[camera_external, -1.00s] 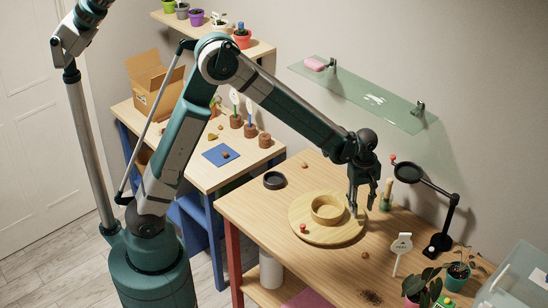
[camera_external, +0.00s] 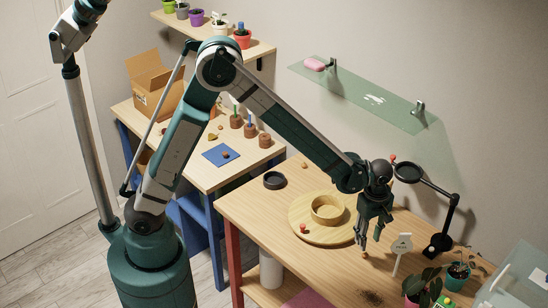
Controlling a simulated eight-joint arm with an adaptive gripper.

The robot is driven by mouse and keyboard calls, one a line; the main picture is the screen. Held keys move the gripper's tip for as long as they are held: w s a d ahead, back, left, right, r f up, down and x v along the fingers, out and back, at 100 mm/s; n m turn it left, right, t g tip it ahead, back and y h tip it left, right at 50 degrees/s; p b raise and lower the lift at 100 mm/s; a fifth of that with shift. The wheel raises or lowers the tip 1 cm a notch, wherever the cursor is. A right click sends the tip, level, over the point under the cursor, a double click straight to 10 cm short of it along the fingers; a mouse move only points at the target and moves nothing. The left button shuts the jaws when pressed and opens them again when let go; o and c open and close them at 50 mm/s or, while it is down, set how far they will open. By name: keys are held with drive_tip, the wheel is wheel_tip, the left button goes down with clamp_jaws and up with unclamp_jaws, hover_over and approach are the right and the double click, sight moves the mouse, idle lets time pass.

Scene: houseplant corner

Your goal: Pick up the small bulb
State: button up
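A small tan-brown bulb (camera_external: 365,255) lies on the wooden table, to the right of the round board. My gripper (camera_external: 367,241) points down just above it, with its fingers apart and nothing visible between them. I cannot tell whether the fingertips reach down beside the bulb. Another small brown bulb-like thing (camera_external: 304,166) lies towards the back of the table. One more (camera_external: 226,155) lies on a blue mat on the other bench.
A round wooden board (camera_external: 300,238) carries a wooden bowl (camera_external: 327,209) and a small red thing (camera_external: 302,228). A white tag (camera_external: 402,244) stands close to the right of my gripper. A magnifier lamp (camera_external: 440,240) and potted plants (camera_external: 459,272) are further right. Dark soil (camera_external: 371,297) lies in front.

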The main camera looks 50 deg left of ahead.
sight(365, 255)
drive_tip(key=shift+f, duration=0.15)
drive_tip(key=shift+f, duration=1.15)
drive_tip(key=shift+a+f, duration=0.1)
drive_tip(key=shift+f, duration=2.5)
drive_tip(key=shift+c, duration=0.2)
drive_tip(key=c, duration=0.7)
